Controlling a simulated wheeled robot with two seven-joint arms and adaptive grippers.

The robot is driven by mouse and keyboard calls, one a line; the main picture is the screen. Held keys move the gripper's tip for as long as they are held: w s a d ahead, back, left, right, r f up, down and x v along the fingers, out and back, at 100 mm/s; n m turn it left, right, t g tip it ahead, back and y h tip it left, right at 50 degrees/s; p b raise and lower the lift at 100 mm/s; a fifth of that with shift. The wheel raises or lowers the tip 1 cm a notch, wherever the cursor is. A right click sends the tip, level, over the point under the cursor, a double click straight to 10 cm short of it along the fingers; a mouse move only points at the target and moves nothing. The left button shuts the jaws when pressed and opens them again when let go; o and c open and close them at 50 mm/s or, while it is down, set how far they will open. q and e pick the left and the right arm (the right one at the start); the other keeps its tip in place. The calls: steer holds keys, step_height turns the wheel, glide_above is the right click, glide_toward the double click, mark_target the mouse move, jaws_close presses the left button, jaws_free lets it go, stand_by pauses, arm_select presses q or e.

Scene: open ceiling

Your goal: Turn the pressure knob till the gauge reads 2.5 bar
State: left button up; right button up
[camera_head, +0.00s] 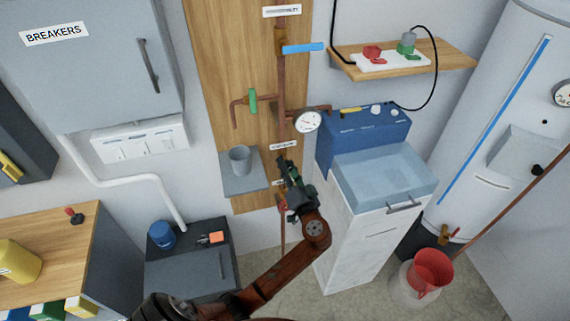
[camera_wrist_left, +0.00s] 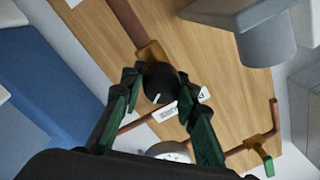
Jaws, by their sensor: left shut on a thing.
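The round pressure gauge (camera_head: 307,121) has a white face and sits on the copper pipe in the head view. Its needle is too small to read; part of its face also shows in the wrist view (camera_wrist_left: 170,151). The black pressure knob (camera_wrist_left: 161,84) with a white pointer line sits on a brass fitting beside a small white label (camera_wrist_left: 184,103). My left gripper (camera_head: 288,169) is below the gauge in the head view. In the wrist view its green fingers (camera_wrist_left: 160,88) are shut on the knob from both sides. In the head view the gripper hides the knob. My right gripper is out of view.
A grey cup (camera_head: 239,160) stands on a small shelf (camera_head: 246,184) left of the gripper. A blue box (camera_head: 340,150) and a sink cabinet (camera_head: 365,230) are close on the right. A green-handled valve (camera_head: 253,101) and a blue lever (camera_head: 303,48) are above.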

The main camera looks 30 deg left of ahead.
arm_select(q)
steer(key=shift+m+p, duration=1)
steer(key=shift+m, duration=0.9)
steer(key=o, duration=1.2)
steer(key=v, duration=1.2)
steer(key=shift+f, duration=0.25)
